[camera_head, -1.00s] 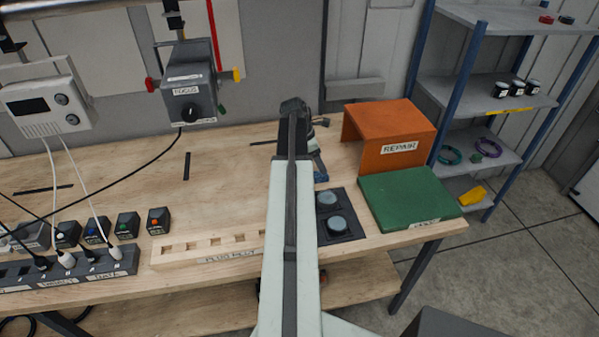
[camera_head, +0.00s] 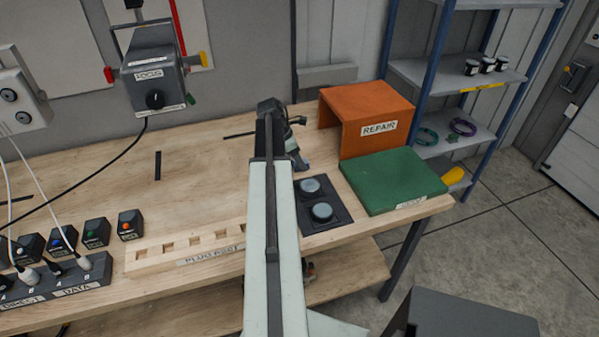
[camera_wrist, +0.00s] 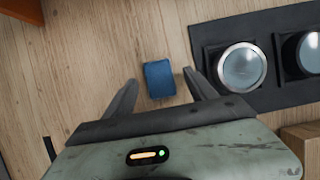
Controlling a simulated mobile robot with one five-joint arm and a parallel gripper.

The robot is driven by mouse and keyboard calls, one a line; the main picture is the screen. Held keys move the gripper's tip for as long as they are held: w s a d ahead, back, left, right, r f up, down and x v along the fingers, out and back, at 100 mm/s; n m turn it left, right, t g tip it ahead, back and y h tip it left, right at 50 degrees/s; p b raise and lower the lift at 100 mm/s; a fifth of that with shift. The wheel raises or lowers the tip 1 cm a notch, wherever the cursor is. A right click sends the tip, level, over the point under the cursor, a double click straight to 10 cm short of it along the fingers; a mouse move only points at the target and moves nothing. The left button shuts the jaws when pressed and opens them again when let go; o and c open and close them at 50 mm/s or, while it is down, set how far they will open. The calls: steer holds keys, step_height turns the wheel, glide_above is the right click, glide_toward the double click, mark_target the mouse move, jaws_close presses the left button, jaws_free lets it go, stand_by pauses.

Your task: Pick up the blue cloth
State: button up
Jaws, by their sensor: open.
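The blue cloth (camera_wrist: 159,79) is a small folded blue block lying on the wooden bench top. In the wrist view it sits between and slightly ahead of the fingertips of my gripper (camera_wrist: 160,84), with bench showing on both sides of it. My gripper is open, one finger to each side of the cloth, and holds nothing. In the head view my gripper (camera_head: 296,160) is over the bench beside the orange box, partly behind my arm. The cloth cannot be told clearly from the gripper there.
A black pad (camera_head: 325,208) with two round, grey-topped pieces lies right of my gripper. The orange REPAIR box (camera_head: 365,105) and green mat (camera_head: 392,180) stand beyond it. The pale PLUG REST rail (camera_head: 185,250) lies left of my arm. The bench behind it is mostly clear.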

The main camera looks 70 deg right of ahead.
steer(key=shift+s+d+f, duration=0.1)
steer(key=shift+f, duration=0.5)
steer(key=shift+r, duration=0.2)
jaws_close()
